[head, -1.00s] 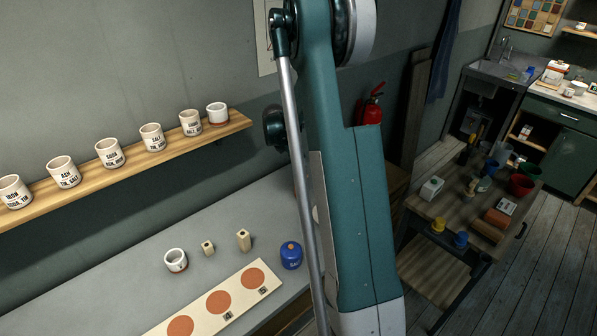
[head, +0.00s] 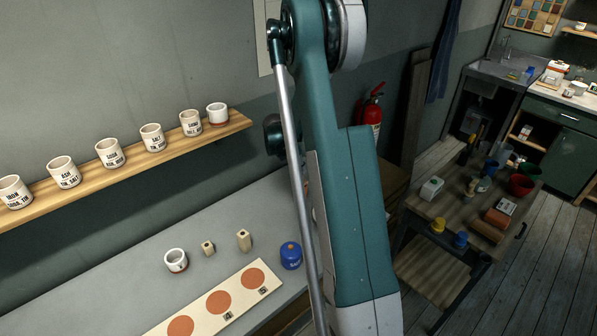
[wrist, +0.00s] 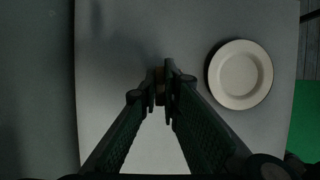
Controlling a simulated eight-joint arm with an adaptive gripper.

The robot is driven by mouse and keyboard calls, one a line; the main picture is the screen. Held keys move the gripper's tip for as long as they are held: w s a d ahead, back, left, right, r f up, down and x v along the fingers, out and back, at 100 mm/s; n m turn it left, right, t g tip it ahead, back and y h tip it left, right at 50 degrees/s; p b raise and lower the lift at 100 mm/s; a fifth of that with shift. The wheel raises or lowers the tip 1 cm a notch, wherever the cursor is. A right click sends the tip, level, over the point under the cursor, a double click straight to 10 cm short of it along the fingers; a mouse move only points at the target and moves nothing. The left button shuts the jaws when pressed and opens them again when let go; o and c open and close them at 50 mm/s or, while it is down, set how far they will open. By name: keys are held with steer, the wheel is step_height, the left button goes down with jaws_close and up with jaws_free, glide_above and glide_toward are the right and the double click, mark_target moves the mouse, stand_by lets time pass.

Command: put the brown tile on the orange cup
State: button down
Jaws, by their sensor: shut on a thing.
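My gripper (wrist: 162,86) shows in the wrist view with its fingers closed together on a small dark brown thing, apparently the brown tile (wrist: 160,88); only a sliver of it shows between the fingertips. It is over a grey tabletop, left of a white plate. The head view shows my arm but not my gripper. I cannot make out an orange cup for certain in any view. A white cup with a reddish base (head: 176,261) stands on the grey table in the head view.
A white plate (wrist: 240,74) lies right of my gripper. In the head view, a board with orange discs (head: 206,314), two small beige blocks and a blue canister (head: 291,256) are on the grey bench. A wall shelf (head: 130,165) holds several cups. A cluttered wooden table (head: 460,205) stands right.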

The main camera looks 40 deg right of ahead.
steer(key=shift+f, duration=0.1)
steer(key=c, duration=2.6)
jaws_free()
steer(key=shift+o, duration=0.2)
steer(key=v, duration=1.2)
